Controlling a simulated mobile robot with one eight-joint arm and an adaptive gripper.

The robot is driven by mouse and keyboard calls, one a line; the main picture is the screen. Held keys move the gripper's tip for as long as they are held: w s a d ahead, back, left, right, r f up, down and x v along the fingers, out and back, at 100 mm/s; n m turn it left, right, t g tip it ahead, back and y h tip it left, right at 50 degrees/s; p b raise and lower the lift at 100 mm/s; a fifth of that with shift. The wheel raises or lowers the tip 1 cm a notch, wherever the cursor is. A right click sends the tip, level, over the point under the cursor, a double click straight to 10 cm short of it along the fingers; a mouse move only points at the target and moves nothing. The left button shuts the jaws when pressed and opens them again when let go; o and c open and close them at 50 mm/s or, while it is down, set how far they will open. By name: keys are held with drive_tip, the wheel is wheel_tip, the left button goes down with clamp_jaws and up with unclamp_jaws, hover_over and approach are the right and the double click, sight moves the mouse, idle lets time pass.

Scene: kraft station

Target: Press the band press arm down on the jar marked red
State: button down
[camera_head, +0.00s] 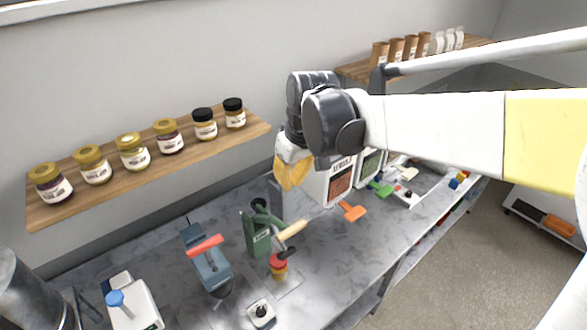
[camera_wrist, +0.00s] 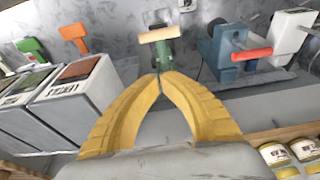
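My gripper (camera_head: 291,182) is above and behind the press, with yellow fingers. In the wrist view the fingertips (camera_wrist: 160,76) meet with nothing between them. The green press (camera_wrist: 162,52) and its handle (camera_wrist: 160,35) show just beyond the tips. The jar is not clear there.
A blue press with a red handle (camera_head: 205,246) stands left of the green one. A white machine with a blue knob (camera_head: 115,298) is further left. White boxes (camera_head: 336,180) stand close right of my gripper. A wooden shelf (camera_head: 60,213) with several jars hangs on the wall.

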drive_tip(key=shift+a, duration=0.15)
drive_tip(key=shift+f, duration=0.1)
hover_over(289, 226)
drive_tip(key=w+a, duration=0.1)
drive_tip(key=w, duration=0.1)
wheel_tip(289, 226, down, 10)
drive_tip(key=shift+r, duration=0.1)
drive_tip(key=shift+s+d+f+p, duration=0.2)
drive_tip(key=shift+s+f+p, duration=0.05)
drive_tip(key=shift+f, duration=0.3)
drive_tip(key=shift+s+d+f+p, duration=0.15)
drive_tip(key=shift+s+f+p, duration=0.1)
drive_tip(key=shift+f, duration=0.25)
drive_tip(key=shift+s+d+f, duration=0.2)
drive_tip(key=shift+s+f, duration=0.15)
drive_tip(key=shift+f, duration=0.2)
